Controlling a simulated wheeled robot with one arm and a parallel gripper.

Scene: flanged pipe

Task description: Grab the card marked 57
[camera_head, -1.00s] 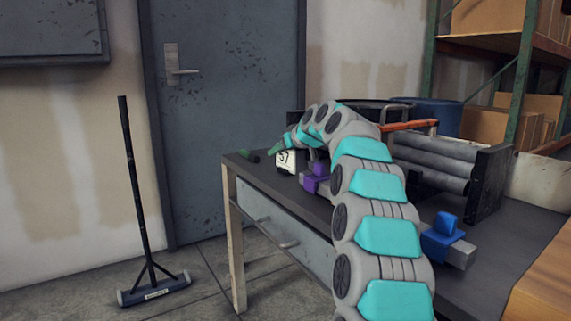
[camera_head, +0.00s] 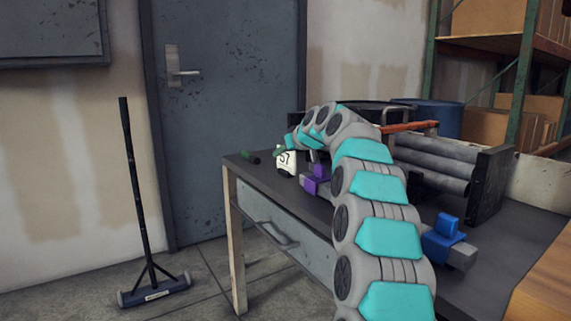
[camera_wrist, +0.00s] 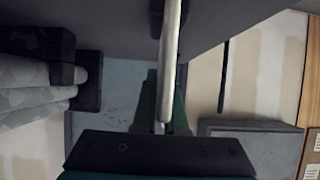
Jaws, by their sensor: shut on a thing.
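The white card marked 57 (camera_head: 286,160) stands upright near the far left end of the dark workbench in the head view. My gripper (camera_head: 281,151) comes down on the card's top edge and is shut on it. In the wrist view, the card shows edge-on as a pale strip (camera_wrist: 171,60) between the green fingers of my gripper (camera_wrist: 164,115). The card's lower edge is close to the bench top in the head view; I cannot tell whether it touches.
A purple clamp (camera_head: 316,178) stands right of the card, and a blue clamp (camera_head: 443,238) is nearer. Grey pipes (camera_head: 432,165) are stacked behind my arm. The workbench (camera_head: 500,262) has bare room at front right.

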